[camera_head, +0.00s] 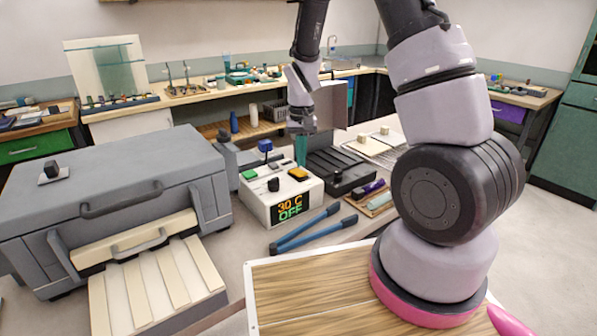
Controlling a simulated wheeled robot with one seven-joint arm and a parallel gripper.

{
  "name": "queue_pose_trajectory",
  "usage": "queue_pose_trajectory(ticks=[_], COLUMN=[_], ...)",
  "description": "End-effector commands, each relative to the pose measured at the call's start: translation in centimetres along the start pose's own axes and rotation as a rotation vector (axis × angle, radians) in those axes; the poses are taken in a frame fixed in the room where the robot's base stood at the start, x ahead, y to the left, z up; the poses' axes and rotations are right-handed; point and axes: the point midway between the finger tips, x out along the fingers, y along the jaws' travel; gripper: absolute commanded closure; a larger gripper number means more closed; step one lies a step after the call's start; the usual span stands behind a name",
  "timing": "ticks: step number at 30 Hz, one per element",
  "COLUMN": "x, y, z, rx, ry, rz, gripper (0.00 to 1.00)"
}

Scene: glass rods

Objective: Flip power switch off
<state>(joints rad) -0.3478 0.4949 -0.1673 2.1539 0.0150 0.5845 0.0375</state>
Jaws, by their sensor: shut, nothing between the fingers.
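A white control box (258,208) stands on the table beside the grey kiln. Its front display (290,207) reads "30 C" and "OFF". Its top has a green button (250,174), a black knob (273,184) and an orange-yellow rocker-like switch (298,174). Which of these is the power switch cannot be told from markings. My gripper (300,162) points down with its teal fingers together and empty. The tips appear just above or behind the orange-yellow switch; contact cannot be made out.
The grey kiln (120,175) fills the left. Blue-handled pliers-like tool (310,229) lies in front of the box. A black case (340,172) and a tray with coloured rods (374,198) are to the right. A blue-topped item (265,146) stands behind the box.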

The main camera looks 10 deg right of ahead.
Motion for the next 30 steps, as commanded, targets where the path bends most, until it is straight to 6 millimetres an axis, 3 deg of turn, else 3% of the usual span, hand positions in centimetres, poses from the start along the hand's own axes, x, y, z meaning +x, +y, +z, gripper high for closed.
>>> queue_pose_trajectory(ticks=[30], x=[1.5], y=[0.0], z=[0.0], rx=[0.000], ry=[-0.001], rz=[0.000], gripper=[1.00])
